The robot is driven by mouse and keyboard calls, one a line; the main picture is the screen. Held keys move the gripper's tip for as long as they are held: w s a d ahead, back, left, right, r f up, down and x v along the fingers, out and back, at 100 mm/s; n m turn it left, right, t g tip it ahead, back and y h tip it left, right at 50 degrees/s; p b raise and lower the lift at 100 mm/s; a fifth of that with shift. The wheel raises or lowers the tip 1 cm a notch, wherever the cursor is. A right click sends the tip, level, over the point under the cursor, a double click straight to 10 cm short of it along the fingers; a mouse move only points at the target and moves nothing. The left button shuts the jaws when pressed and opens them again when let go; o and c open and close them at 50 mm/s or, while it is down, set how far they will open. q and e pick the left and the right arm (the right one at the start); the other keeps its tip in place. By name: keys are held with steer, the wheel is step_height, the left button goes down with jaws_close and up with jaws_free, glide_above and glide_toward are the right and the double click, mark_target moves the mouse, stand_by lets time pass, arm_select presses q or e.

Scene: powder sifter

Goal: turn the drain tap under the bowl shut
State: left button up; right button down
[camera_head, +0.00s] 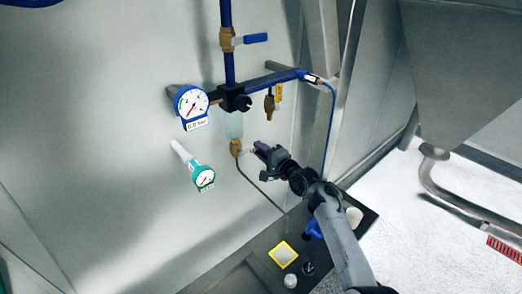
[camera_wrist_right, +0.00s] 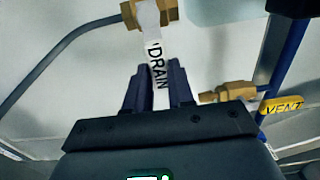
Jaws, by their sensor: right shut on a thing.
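The drain tap's brass body (camera_head: 236,147) sits just under the clear bowl (camera_head: 233,125) on the grey wall. In the right wrist view the brass body (camera_wrist_right: 129,14) is at the top. Its white handle (camera_wrist_right: 154,52), marked DRAIN, runs from it down between my fingers. In the head view the handle sticks out to the right of the body. My right gripper (camera_head: 259,148) reaches in from the lower right; in the wrist view its two dark fingers (camera_wrist_right: 157,78) are shut on the handle's outer end. My left gripper is not in view.
A grey hose (camera_head: 260,190) leads down from the tap. Right of the bowl hangs a brass vent valve (camera_head: 269,104) with a yellow tag. A blue-rimmed gauge (camera_head: 191,103) and a teal gauge (camera_head: 203,179) are at left. A dark shelf (camera_head: 240,277) holds small items below.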

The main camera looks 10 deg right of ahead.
steer(key=c, duration=1)
jaws_free()
steer(key=shift+o, duration=0.2)
steer(key=shift+s+d, duration=0.15)
steer(key=v, duration=1)
steer(key=shift+s, duration=0.2)
steer(key=shift+d, duration=0.1)
